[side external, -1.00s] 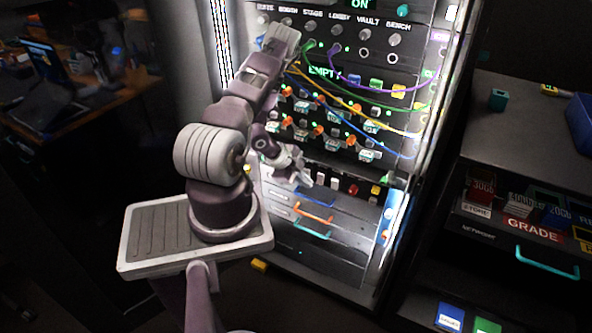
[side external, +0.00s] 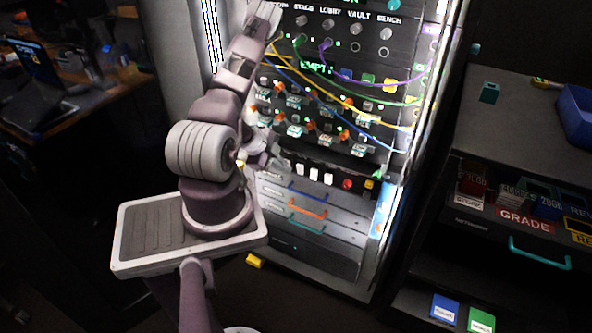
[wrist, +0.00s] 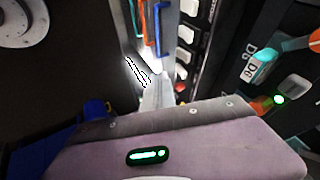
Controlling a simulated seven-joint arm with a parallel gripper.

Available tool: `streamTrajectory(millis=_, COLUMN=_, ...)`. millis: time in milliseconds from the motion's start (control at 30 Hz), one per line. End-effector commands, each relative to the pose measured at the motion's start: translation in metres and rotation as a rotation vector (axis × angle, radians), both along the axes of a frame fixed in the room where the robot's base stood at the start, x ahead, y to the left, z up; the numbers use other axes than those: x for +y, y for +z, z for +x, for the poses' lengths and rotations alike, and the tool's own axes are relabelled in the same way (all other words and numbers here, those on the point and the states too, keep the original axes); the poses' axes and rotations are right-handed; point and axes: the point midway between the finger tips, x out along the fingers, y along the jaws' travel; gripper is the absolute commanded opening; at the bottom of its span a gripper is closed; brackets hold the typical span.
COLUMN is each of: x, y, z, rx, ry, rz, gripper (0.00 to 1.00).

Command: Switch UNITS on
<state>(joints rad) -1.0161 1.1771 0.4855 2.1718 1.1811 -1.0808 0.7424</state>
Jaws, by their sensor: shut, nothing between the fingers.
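No UNITS label is legible in either view. A row of white rocker switches (side external: 314,174) sits low on the rack, above the drawers, with a red button (side external: 347,183) and a yellow one at its right end. White rockers also run down the wrist view (wrist: 185,40); their on or off state is unclear. My gripper (side external: 258,152) is left of this row, mostly hidden behind my own arm in the side view. In the wrist view its pale fingers (wrist: 156,95) are shut and empty, apart from the rockers as far as I can see.
Drawers with blue, orange and teal handles (side external: 308,211) lie below the switches. Above are orange-tipped toggles (side external: 311,125) and hanging cables (side external: 375,119). A yellow block (side external: 254,260) lies on the floor. A shelf unit (side external: 520,140) stands at the right.

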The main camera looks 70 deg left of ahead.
Motion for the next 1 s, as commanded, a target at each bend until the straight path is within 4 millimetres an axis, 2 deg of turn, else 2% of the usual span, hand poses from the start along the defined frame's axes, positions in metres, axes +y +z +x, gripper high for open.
streamTrajectory(millis=267, x=0.000, y=-0.006, z=0.004, rx=0.000, ry=-0.001, rz=-0.001, gripper=0.00)
streamTrajectory(millis=733, x=0.005, y=-0.085, z=0.059, rx=-0.001, ry=-0.003, rz=-0.001, gripper=0.00)
streamTrajectory(millis=800, x=0.017, y=-0.084, z=0.069, rx=-0.003, ry=-0.004, rz=0.004, gripper=0.00)
streamTrajectory(millis=1000, x=0.032, y=-0.086, z=0.083, rx=-0.001, ry=0.000, rz=0.000, gripper=0.00)
